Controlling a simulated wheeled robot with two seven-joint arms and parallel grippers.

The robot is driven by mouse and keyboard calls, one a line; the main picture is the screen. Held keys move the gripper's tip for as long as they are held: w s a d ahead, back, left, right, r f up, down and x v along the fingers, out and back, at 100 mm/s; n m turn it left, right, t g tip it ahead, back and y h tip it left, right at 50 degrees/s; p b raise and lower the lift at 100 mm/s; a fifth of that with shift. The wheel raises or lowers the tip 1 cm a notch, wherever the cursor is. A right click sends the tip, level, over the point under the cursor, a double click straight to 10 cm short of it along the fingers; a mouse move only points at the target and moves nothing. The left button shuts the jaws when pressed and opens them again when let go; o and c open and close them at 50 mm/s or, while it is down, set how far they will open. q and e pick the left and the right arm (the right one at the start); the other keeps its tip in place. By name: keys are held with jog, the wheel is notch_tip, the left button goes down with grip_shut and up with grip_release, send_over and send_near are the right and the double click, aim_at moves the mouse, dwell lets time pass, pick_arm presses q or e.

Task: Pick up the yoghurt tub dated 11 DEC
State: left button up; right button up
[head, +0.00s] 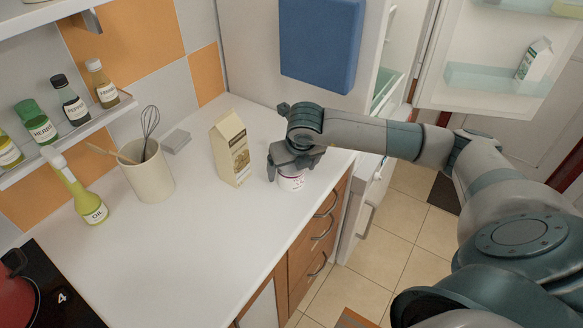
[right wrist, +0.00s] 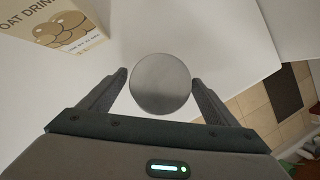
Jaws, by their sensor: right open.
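A small white yoghurt tub (head: 291,181) with reddish print stands on the white counter, near its right edge. My right gripper (head: 287,170) is over it from above, fingers pointing down. In the right wrist view, the tub's round grey lid (right wrist: 160,84) sits between the two open fingertips (right wrist: 160,82), with a small gap showing on either side. The tub's date cannot be read in either view. My left gripper is not in view.
An oat drink carton (head: 231,150) stands just left of the tub. A utensil pot (head: 148,178) and an oil bottle (head: 83,194) stand farther left. The fridge door (head: 490,60) is open at the right. The front counter (head: 190,260) is clear.

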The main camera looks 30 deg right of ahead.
jog(key=shift+w+f, duration=0.2)
jog(key=shift+f, duration=0.4)
jog(key=c, duration=1.3)
jog(key=shift+r, duration=0.1)
